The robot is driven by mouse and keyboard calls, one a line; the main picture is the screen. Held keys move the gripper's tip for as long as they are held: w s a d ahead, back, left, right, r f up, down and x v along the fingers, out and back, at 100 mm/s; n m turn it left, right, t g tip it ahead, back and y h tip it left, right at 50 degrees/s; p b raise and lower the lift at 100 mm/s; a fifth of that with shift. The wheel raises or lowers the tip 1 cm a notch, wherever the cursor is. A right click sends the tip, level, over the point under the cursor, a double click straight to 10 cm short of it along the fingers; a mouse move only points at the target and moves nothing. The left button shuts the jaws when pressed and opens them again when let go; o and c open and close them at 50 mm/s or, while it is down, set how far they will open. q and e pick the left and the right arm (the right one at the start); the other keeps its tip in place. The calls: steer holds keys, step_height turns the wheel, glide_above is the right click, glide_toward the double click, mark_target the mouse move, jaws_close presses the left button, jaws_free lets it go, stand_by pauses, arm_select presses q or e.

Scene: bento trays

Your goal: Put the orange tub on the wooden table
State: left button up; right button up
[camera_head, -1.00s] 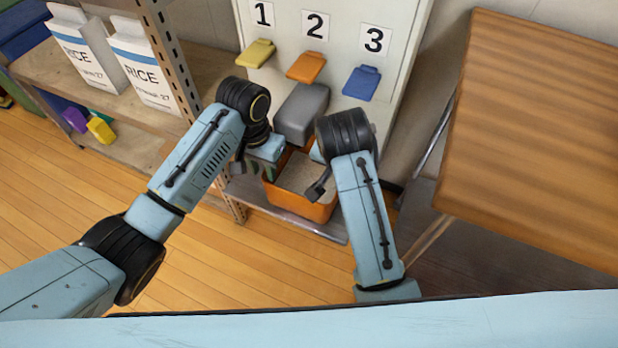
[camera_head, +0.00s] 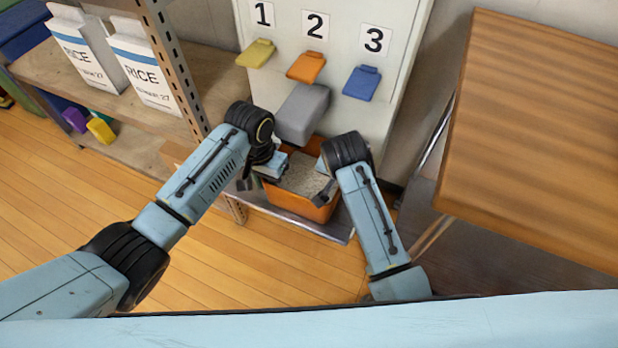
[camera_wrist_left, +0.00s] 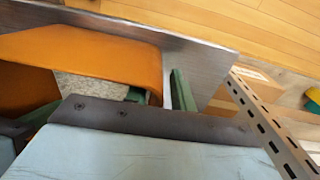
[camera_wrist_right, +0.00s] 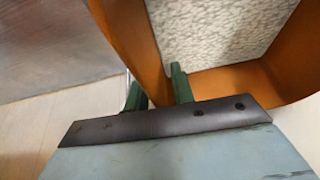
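The orange tub (camera_head: 313,211) stands upright on a grey metal ledge below the dispenser. It holds pale grainy contents (camera_head: 303,177). My left gripper (camera_head: 257,180) is at the tub's left wall; in the left wrist view its green fingers stand on either side of the orange wall (camera_wrist_left: 110,48), with a gap beside the outer finger. My right gripper (camera_head: 328,188) is at the right wall; in the right wrist view its green fingers (camera_wrist_right: 158,90) stand apart with the wall between them. The wooden table (camera_head: 540,140) is at the right, its visible top bare.
The dispenser has yellow (camera_head: 256,53), orange (camera_head: 306,67) and blue (camera_head: 362,83) levers and a grey spout (camera_head: 302,113) above the tub. A shelf post (camera_head: 178,70) stands close to my left arm. Rice packs (camera_head: 143,72) are on that shelf.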

arm_select(q)
jaws_close()
arm_select(e)
jaws_close()
stand_by(0.9)
